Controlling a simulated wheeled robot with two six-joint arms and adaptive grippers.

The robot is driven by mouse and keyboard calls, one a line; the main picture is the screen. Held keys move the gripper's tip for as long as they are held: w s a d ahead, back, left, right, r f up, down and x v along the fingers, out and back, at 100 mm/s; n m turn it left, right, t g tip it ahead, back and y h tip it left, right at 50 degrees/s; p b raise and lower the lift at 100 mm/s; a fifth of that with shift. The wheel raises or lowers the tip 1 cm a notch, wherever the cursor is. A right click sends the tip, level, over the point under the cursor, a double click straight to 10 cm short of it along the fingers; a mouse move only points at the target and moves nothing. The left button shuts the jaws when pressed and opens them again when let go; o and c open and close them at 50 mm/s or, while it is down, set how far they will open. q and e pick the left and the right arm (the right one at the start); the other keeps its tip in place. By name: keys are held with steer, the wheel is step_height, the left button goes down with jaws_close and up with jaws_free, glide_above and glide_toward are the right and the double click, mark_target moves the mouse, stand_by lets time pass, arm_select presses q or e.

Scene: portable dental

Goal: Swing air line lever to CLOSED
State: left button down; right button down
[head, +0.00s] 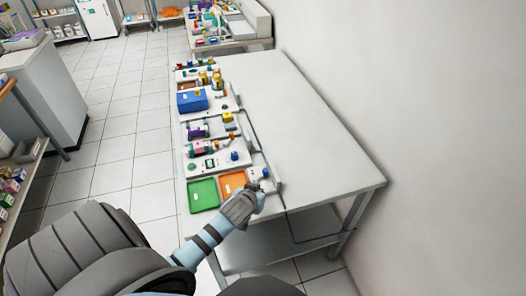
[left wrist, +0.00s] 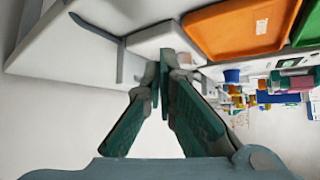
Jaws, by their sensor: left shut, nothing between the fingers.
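My left gripper (head: 258,190) reaches over the near end of the white table, beside the orange tray. It is shut and empty in the left wrist view (left wrist: 163,62). Its fingertips are right at a small white block (head: 256,173), which also shows in the left wrist view (left wrist: 150,42). A small grey fitting (left wrist: 186,58) shows beside the fingertips; I cannot tell whether the fingers touch it. I cannot clearly make out the air line lever or its CLOSED mark; the fingers hide part of this spot. My right gripper is not in view.
The orange tray (head: 230,182) and green tray (head: 203,194) lie left of the gripper. Dental panels, a blue box (head: 192,100) and small coloured parts line the table's left side. A thin grey line (head: 256,146) runs along them. The table's right side (head: 310,140) is clear, beside a wall.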

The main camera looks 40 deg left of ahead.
mark_target(265, 176)
arm_select(q)
steer(key=w, duration=0.1)
steer(key=w+a+f, duration=0.1)
steer(key=w, duration=0.1)
steer(key=w+a+f, duration=0.1)
steer(key=w, duration=0.1)
steer(key=shift+b, duration=0.35)
steer(key=shift+w+a, duration=0.15)
steer(key=shift+w, duration=0.15)
steer(key=shift+r, duration=0.1)
steer(key=shift+w+n+g+y+p, duration=0.3)
steer(key=shift+n+y, duration=0.2)
steer(key=shift+n, duration=0.2)
steer(key=shift+w+n+g+y+b, duration=0.3)
steer(key=shift+n+y, duration=0.1)
steer(key=shift+n, duration=0.2)
steer(key=shift+w+n+g+y+b, duration=0.15)
steer(key=shift+n+g+y+b, duration=0.2)
steer(key=shift+n, duration=0.25)
steer(key=shift+w, duration=0.15)
steer(key=shift+a+p, duration=0.1)
steer(key=shift+p, duration=0.25)
